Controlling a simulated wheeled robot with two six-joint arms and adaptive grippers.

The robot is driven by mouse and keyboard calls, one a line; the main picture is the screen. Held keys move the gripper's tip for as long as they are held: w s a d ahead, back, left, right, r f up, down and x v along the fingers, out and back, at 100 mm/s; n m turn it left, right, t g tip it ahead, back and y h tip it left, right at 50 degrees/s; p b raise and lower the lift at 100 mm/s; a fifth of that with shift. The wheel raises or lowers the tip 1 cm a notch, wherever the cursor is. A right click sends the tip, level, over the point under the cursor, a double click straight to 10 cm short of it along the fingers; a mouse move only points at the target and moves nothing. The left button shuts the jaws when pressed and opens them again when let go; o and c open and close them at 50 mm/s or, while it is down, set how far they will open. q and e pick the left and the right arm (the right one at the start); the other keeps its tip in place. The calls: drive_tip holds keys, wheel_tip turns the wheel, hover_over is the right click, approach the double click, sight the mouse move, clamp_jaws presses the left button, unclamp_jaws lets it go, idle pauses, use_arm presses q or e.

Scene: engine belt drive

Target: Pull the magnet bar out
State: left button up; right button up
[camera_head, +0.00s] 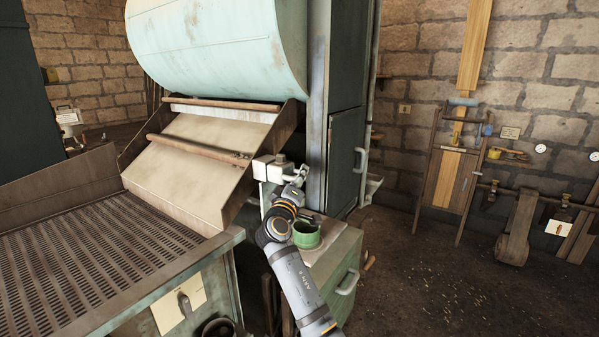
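A pale block with a grey metal end piece (265,169) sticks out at the lower right side of the sloping chute, beside the tall cabinet. It looks like the housing or end of the magnet bar, but I cannot tell the bar itself apart from it. My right gripper (300,176) is at the right end of this block, at the tip of my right arm, which comes up from the bottom. Its fingers are small and partly merge with the metal piece, so I cannot see whether they are open or shut on it. My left gripper is not in view.
A green cup (306,235) stands on a small green cabinet (345,262) right beside my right arm. The tall dark cabinet (345,150) rises just behind the gripper. A perforated screen deck (90,260) fills the left. Open floor (450,290) lies to the right.

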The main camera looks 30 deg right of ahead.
drive_tip(key=shift+w+d, duration=0.15)
clamp_jaws()
idle(0.4)
